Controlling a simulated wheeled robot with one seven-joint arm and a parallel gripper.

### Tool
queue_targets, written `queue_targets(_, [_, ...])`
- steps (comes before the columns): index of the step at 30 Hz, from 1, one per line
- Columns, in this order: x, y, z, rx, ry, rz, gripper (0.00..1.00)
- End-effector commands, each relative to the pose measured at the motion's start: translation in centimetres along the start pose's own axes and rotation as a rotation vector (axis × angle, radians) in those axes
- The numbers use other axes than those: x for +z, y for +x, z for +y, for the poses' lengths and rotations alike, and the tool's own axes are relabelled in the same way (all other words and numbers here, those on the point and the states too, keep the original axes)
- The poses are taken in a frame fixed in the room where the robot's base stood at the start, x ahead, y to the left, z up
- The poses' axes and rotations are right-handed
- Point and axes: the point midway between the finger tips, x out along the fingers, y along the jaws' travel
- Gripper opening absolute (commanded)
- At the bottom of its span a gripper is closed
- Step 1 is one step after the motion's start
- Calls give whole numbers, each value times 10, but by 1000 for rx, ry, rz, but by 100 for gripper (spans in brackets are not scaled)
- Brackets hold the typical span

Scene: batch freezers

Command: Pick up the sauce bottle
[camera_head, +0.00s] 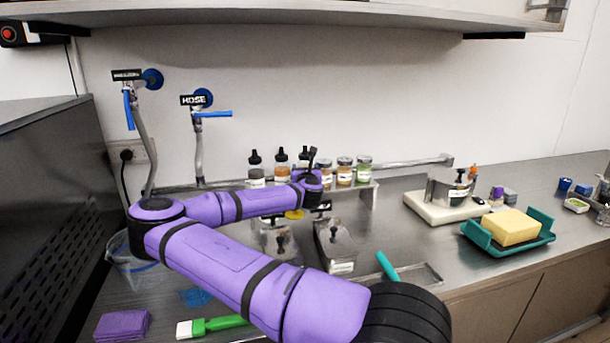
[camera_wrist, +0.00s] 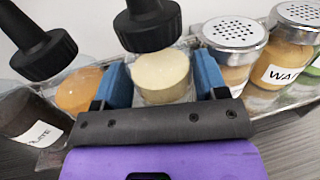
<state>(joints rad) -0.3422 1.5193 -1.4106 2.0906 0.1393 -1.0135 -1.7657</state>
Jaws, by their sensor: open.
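Three squeeze bottles with black nozzle caps stand in a row on the back ledge. One is dark (camera_head: 256,174), one is orange-brown (camera_head: 282,171), and one is mostly hidden behind my gripper (camera_head: 311,180) in the head view. In the wrist view, a sauce bottle with pale cream contents (camera_wrist: 163,78) sits between the two blue fingers of my gripper (camera_wrist: 162,82). The fingers are open, one on each side of it; I cannot tell whether they touch it. The orange bottle (camera_wrist: 80,90) and the dark labelled bottle (camera_wrist: 35,118) stand to its left.
Shaker jars (camera_wrist: 236,45) stand close on the right of the cream bottle. Steel lidded containers (camera_head: 336,245) sit below my forearm. A white scale (camera_head: 425,207) and a teal tray (camera_head: 475,233) with a yellow block are on the right. An overhead shelf (camera_head: 300,12) spans the top.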

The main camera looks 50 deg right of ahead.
Motion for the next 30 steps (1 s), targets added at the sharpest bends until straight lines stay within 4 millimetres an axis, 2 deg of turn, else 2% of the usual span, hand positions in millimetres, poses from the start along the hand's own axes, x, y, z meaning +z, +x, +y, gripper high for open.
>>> queue_targets(3, [0,0,0,0,0,0,66])
queue_targets(7, [0,0,0,0,0,0,36])
queue_targets(20, [6,0,0,0,1,0,36])
queue_targets(28, [39,0,0,0,1,-2,36])
queue_targets(30, [37,-16,-4,-3,-1,1,36])
